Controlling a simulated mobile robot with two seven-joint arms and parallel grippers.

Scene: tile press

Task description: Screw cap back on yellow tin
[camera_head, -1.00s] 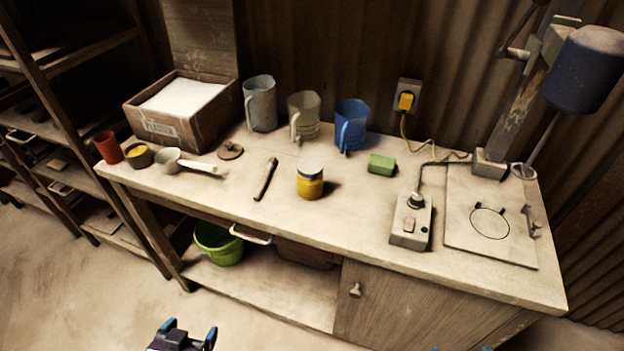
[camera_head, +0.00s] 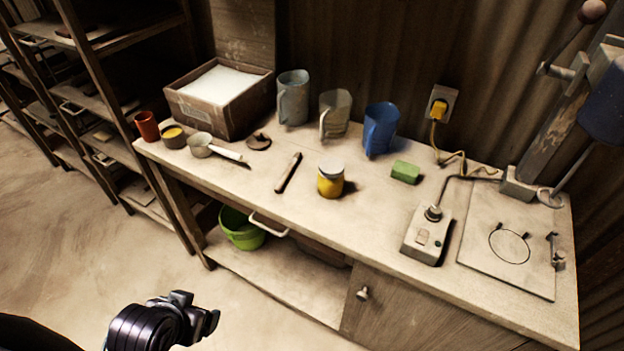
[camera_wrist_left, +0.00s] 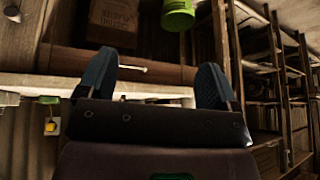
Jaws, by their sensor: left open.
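The yellow tin (camera_head: 331,186) stands upright near the middle of the bench in the head view. A pale grey cap (camera_head: 331,166) sits on its top; I cannot tell whether it is threaded on. My left gripper (camera_head: 205,312) is low in front of the bench, well apart from the tin. In the left wrist view its two fingers (camera_wrist_left: 153,82) are spread with nothing between them. The tin does not show in that view. My right gripper is not in view.
A wooden stick (camera_head: 288,172) lies left of the tin, a green block (camera_head: 405,172) right. Three jugs, including a blue one (camera_head: 380,130), stand behind. A switch box (camera_head: 427,235) is at right.

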